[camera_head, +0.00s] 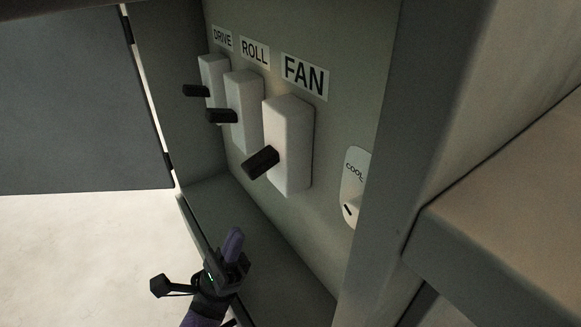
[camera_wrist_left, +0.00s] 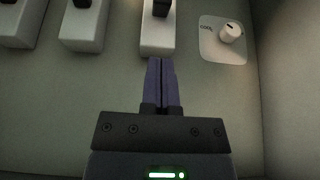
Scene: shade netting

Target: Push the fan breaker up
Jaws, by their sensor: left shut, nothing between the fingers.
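The fan breaker is a white block (camera_head: 290,145) under the FAN label (camera_head: 305,76), with a black lever (camera_head: 261,162) sticking out from it. In the left wrist view the fan breaker (camera_wrist_left: 158,38) is at top centre, with its lever (camera_wrist_left: 161,7) cut by the top edge. My left gripper (camera_head: 234,240) is below the fan breaker, inside the lower part of the box. Its purple fingers (camera_wrist_left: 162,62) are shut, empty and pointing toward the breaker's lower end in the wrist view. I cannot tell whether they touch it. My right gripper is out of view.
The DRIVE breaker (camera_head: 212,88) and ROLL breaker (camera_head: 243,110) stand left of the fan breaker, each with a black lever. A COOL knob plate (camera_head: 354,185) is to the right. The box's side wall and an open grey door (camera_head: 75,105) bound the space.

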